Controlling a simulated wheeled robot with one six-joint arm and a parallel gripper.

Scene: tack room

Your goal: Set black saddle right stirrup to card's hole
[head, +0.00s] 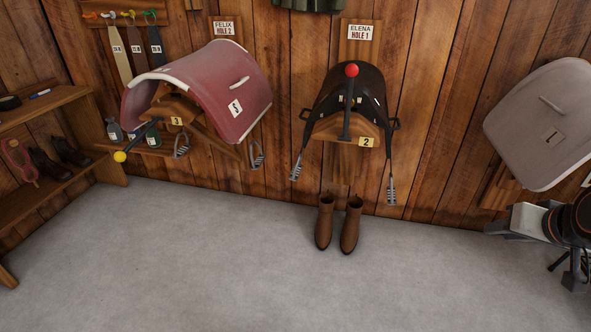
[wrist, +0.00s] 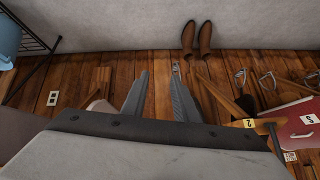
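The black saddle (head: 371,82) hangs on a wooden wall rack in the middle of the head view, with a yellow tag "2" (head: 366,142) on its rack. The card (head: 360,32) above it reads "ELENA HOLE 1". Its right stirrup (head: 391,191) hangs free and lower than its left stirrup (head: 297,168). Strap holes are too small to make out. My gripper (head: 490,228) is at the right, apart from the saddle. In the wrist view my gripper (wrist: 159,76) has its fingers apart with nothing held; a stirrup, apparently the right one (wrist: 176,66), shows beyond one fingertip.
Brown boots (head: 338,224) stand on the floor below the saddle. A red saddle (head: 215,88), tagged "3", hangs left under the card "FELIX HOLE 2" (head: 225,28). A grey saddle (head: 540,125) hangs right, above my arm. A wooden shelf (head: 50,105) stands far left. The floor in front is clear.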

